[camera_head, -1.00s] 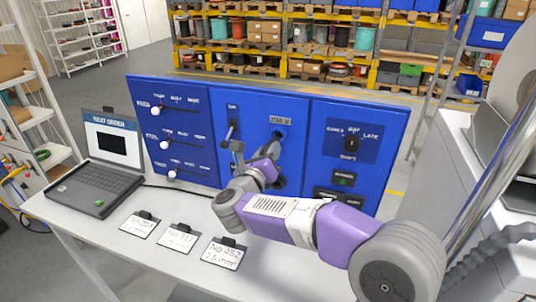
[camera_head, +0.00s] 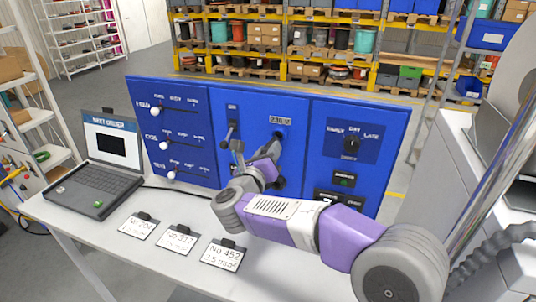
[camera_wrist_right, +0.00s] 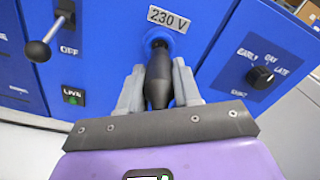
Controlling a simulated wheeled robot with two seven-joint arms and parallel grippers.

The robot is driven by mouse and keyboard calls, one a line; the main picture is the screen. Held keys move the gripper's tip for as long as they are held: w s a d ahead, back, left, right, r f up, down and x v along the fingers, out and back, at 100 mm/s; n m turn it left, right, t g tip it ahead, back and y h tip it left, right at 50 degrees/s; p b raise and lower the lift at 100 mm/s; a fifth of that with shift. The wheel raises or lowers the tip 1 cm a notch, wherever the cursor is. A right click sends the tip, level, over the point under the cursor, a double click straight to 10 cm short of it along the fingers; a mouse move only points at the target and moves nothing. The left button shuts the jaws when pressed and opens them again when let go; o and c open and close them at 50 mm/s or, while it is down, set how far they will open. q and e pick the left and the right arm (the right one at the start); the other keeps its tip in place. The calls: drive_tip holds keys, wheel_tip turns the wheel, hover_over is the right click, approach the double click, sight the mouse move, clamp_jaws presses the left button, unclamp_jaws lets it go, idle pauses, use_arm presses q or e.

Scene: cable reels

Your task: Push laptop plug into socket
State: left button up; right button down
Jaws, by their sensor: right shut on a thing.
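My right gripper (camera_wrist_right: 158,88) is shut on a black laptop plug (camera_wrist_right: 158,82), with one grey finger on each side of it. The plug points at the round socket (camera_wrist_right: 158,39) under the 230 V label, and its front end is at the socket opening. How deep it sits cannot be told. In the head view my right gripper (camera_head: 277,152) is at the blue panel, just below the socket (camera_head: 279,134), and mostly hides the plug. The open laptop (camera_head: 97,183) stands on the table at the left. My left gripper is not in view.
The blue panel (camera_head: 216,97) stands along the back of the white table (camera_head: 175,207). A lever (camera_wrist_right: 38,49) is left of the socket; a rotary knob (camera_wrist_right: 262,76) is right. Several label cards, including one (camera_head: 222,254), lie in front.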

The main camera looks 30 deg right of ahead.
idle(0.7)
drive_tip(key=shift+b, duration=0.45)
drive_tip(key=shift+x, duration=1.75)
drive_tip(key=c, duration=0.7)
unclamp_jaws()
drive_tip(key=shift+a+b, duration=0.1)
drive_tip(key=shift+b, duration=0.2)
drive_tip(key=b+v, duration=0.1)
drive_tip(key=v, duration=0.6)
drive_tip(key=shift+s+a+r, duration=0.1)
drive_tip(key=shift+s+r, duration=0.05)
